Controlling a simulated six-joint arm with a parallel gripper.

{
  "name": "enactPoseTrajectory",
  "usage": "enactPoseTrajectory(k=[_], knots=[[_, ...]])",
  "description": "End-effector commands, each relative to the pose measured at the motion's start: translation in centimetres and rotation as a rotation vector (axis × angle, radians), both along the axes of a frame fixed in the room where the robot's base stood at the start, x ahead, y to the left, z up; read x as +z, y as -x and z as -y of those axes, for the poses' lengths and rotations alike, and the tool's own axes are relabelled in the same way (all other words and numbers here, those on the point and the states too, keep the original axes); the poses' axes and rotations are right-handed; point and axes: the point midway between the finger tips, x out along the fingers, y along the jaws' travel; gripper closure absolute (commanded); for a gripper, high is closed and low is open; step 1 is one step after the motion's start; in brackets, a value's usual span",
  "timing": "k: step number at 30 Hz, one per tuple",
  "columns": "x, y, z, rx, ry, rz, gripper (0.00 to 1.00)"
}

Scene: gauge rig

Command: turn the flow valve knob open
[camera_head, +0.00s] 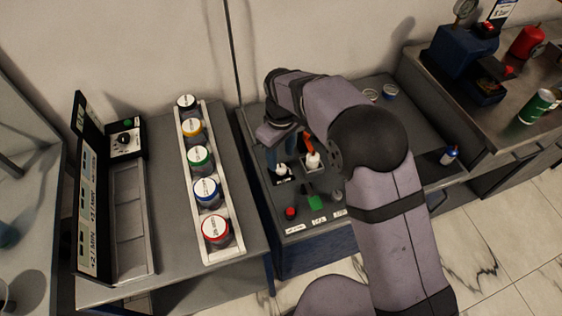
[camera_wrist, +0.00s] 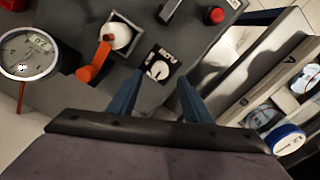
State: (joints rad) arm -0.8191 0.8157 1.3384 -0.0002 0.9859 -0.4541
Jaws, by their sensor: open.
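The flow valve knob (camera_wrist: 159,69) is a small white knob with a pointer on a black square plate with white lettering. In the head view the knob (camera_head: 282,170) sits on the grey panel, just below my gripper (camera_head: 281,160). My gripper is open, with its two blue fingers pointing down toward the panel. In the wrist view my gripper (camera_wrist: 157,90) has one finger on each side of the near edge of the plate, with nothing between them. The knob shows just beyond the fingertips; I cannot tell any contact.
An orange lever (camera_wrist: 92,64) on a white valve (camera_wrist: 117,36) stands close to the knob. A round gauge (camera_wrist: 28,53) is at the left. A rack (camera_head: 231,242) of jars stands left.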

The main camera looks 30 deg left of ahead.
Motion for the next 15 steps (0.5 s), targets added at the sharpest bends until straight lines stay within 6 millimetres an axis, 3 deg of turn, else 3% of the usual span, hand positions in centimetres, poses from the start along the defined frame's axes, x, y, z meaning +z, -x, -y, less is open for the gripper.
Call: enactPoseTrajectory(k=[6,15], knots=[[2.1,0.0,-0.1,0.0,-0.002,0.002,0.55],[2.5,0.0,0.0,0.0,0.0,0.0,0.55]])
